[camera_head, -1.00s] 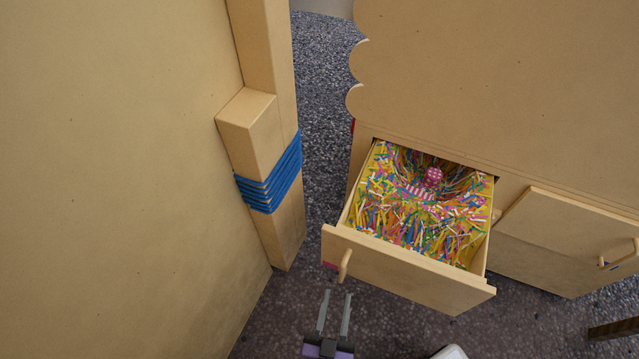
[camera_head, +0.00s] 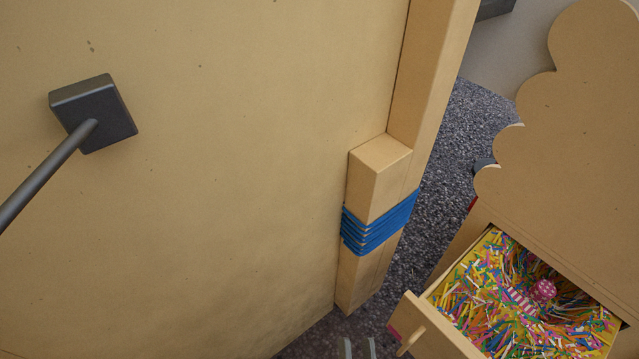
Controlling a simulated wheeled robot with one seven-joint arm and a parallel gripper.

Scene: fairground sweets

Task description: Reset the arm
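The two fingertips of my gripper (camera_head: 358,349) show at the bottom edge of the head view, low over the dark floor. They are apart with nothing visible between them, so the gripper is open. The rest of the gripper and the arm are cut off below the picture. The gripper is just left of the open drawer (camera_head: 432,336) and apart from it.
The drawer holds colourful paper shreds, a pink dotted ball (camera_head: 543,290) and a striped piece (camera_head: 521,299). A large wooden panel (camera_head: 220,220) fills the left, with a grey bracket (camera_head: 95,112) and a post wrapped in blue cord (camera_head: 378,228). Speckled floor (camera_head: 455,150) shows between.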

